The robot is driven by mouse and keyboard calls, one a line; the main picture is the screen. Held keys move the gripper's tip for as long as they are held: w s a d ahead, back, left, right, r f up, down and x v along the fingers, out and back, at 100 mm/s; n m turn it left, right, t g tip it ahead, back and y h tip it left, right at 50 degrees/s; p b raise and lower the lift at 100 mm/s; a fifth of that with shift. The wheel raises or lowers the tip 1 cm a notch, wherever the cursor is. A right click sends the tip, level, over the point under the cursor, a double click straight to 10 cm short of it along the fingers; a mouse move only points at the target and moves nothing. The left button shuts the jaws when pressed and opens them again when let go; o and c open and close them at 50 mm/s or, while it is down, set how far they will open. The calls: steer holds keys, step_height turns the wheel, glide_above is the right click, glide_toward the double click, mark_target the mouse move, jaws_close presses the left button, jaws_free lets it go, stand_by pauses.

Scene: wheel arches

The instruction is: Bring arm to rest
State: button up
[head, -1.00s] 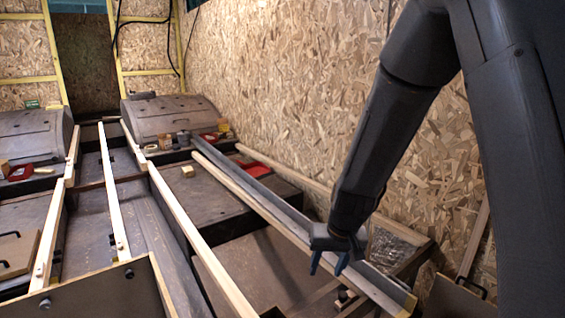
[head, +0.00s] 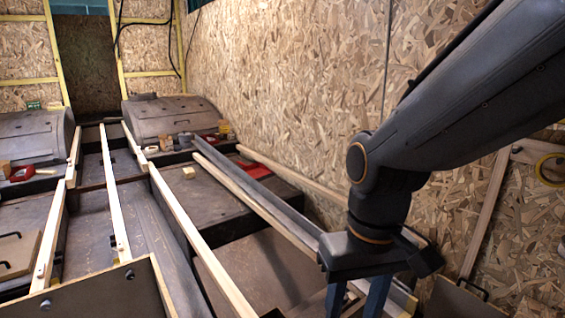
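My gripper (head: 355,302) is at the lower right of the head view, at the end of my dark arm, pointing down. Its two blue fingers are spread apart with a gap between them, and nothing shows in the gap. The fingertips are near or past the bottom edge of the picture. The gripper is in front of the right-hand grey rail, and I cannot tell how high above it.
Long pale wooden battens (head: 204,243) run away over the dark floor. Two wheel arches (head: 172,116) stand at the back. A small wooden block (head: 188,172) lies on the floor panel. A chipboard wall (head: 290,85) rises at the right, behind my arm.

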steer(key=d+r+m+p, duration=0.2)
steer(key=d+r+p, duration=0.6)
steer(key=p, duration=0.7)
steer(key=shift+d+m+h, duration=0.2)
steer(key=shift+m+h, duration=0.1)
